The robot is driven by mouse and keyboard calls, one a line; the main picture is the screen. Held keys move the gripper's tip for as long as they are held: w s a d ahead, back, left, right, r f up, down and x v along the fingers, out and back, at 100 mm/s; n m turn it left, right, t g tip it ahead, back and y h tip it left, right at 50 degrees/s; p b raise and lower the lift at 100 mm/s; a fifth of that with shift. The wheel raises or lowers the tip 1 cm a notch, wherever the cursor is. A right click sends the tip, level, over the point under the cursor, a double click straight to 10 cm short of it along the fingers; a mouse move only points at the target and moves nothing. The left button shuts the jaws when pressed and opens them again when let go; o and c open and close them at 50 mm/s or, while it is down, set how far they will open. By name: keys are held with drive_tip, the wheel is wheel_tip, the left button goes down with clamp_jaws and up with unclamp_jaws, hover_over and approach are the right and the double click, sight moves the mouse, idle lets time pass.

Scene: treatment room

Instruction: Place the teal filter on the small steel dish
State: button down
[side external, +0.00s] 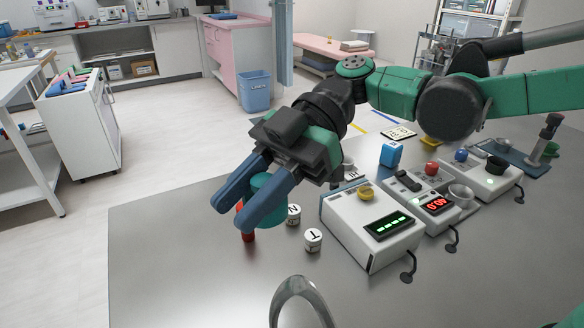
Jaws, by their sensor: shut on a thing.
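My gripper (243,208), with two blue fingers, is shut on the teal filter (262,183), a round teal piece partly hidden by the fingers. The gripper points down and left over the left part of the steel table. A small steel dish (461,194) appears to be the round metal cup on the middle white device, well to the right of my gripper. Its inside is hard to make out.
A red object (248,235) shows just below the fingers. White lettered cylinders (313,240) stand right of them. A white device (370,226) with a yellow knob (366,194) and green display stands beyond. The table's front left (170,270) is clear.

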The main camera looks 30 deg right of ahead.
wheel_tip(320, 180, down, 19)
drive_tip(key=shift+r, duration=0.1)
idle(0.5)
drive_tip(key=c, duration=0.6)
unclamp_jaws()
